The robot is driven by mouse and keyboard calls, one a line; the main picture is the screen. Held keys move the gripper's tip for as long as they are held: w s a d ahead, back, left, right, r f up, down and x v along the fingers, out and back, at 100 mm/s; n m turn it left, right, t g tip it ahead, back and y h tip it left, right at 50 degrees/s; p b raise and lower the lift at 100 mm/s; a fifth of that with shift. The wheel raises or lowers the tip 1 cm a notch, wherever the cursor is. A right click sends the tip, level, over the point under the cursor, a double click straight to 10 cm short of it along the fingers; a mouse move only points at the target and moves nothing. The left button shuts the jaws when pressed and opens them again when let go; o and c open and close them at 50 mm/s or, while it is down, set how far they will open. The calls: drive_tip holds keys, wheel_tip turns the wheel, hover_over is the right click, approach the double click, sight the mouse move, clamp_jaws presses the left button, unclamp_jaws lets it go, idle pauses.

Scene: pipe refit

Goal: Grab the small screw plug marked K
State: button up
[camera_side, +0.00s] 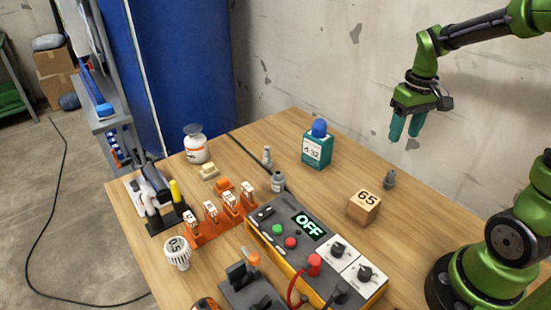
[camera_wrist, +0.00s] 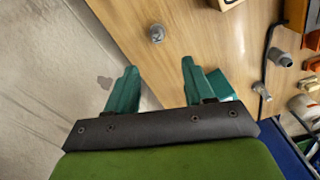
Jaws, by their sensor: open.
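Three small grey fittings stand on the wooden table, and I cannot read a K on any of them. One grey plug (camera_side: 389,180) stands alone at the right, near the wooden cube; it also shows in the wrist view (camera_wrist: 156,33), ahead of the gap between my fingers. A larger grey fitting (camera_side: 277,182) stands beside the control box, and a slim one (camera_side: 266,156) stands behind it. My gripper (camera_side: 404,137) is open and empty, in the air above the table's back right edge. Its two teal fingers show apart in the wrist view (camera_wrist: 160,66).
A wooden cube marked 65 (camera_side: 364,206) stands close to the lone plug. A teal bottle with a blue cap (camera_side: 317,147) stands at the back. The control box reading OFF (camera_side: 300,235) fills the front middle. A concrete wall (camera_side: 320,60) rises behind the table.

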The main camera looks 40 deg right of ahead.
sight(392, 172)
drive_tip(key=shift+n, duration=0.6)
wheel_tip(392, 172, down, 11)
drive_tip(key=shift+r, duration=0.2)
drive_tip(key=shift+d+f, duration=0.2)
drive_tip(key=shift+f, duration=2.65)
drive_tip(key=c, duration=0.9)
